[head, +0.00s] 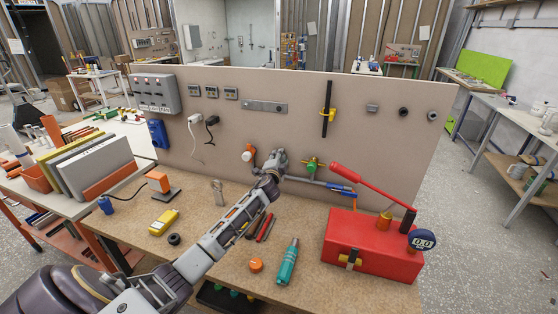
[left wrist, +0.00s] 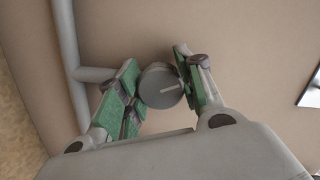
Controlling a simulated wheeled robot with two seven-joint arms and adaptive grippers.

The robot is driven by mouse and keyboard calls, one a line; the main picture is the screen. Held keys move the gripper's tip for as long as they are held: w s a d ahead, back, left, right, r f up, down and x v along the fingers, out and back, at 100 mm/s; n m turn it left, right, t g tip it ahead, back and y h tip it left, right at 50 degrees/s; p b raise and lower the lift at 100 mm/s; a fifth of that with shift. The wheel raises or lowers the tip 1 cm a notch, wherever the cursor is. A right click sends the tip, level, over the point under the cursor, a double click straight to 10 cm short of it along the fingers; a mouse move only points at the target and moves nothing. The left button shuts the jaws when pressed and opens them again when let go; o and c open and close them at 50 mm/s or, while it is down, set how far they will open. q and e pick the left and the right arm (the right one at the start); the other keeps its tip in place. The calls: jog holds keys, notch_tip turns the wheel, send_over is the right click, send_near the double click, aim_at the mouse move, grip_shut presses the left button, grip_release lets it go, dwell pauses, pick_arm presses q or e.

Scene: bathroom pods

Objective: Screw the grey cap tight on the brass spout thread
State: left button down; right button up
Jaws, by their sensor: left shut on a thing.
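My left gripper (head: 279,158) reaches across the bench to the pipework low on the upright panel. The left wrist view shows its two green-padded fingers (left wrist: 158,80) shut on the round grey cap (left wrist: 161,88), one on each side. The cap's face, with a pale line across it, points toward the wrist camera. A short grey stub (left wrist: 95,74) runs from a grey pipe (left wrist: 68,60) toward the cap, behind the left finger. I cannot see the brass thread, nor how far the cap sits on it. In the head view the gripper hides the cap. My right gripper is not in view.
A green valve (head: 312,164) and a blue-handled fitting (head: 341,189) sit on the pipe right of my gripper. A red box (head: 370,245) with a red-handled lever stands at the bench's right.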

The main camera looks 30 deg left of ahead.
pick_arm(q)
jog(key=shift+a+r, duration=0.15)
jog(key=shift+m, duration=0.4)
jog(key=shift+r+m+y, duration=0.1)
jog(key=shift+m+y, duration=0.2)
jog(key=shift+m, duration=0.9)
jog(key=c, duration=1.1)
grip_release()
jog(key=shift+w, duration=0.25)
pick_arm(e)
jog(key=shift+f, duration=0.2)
pick_arm(q)
jog(key=shift+f, duration=0.3)
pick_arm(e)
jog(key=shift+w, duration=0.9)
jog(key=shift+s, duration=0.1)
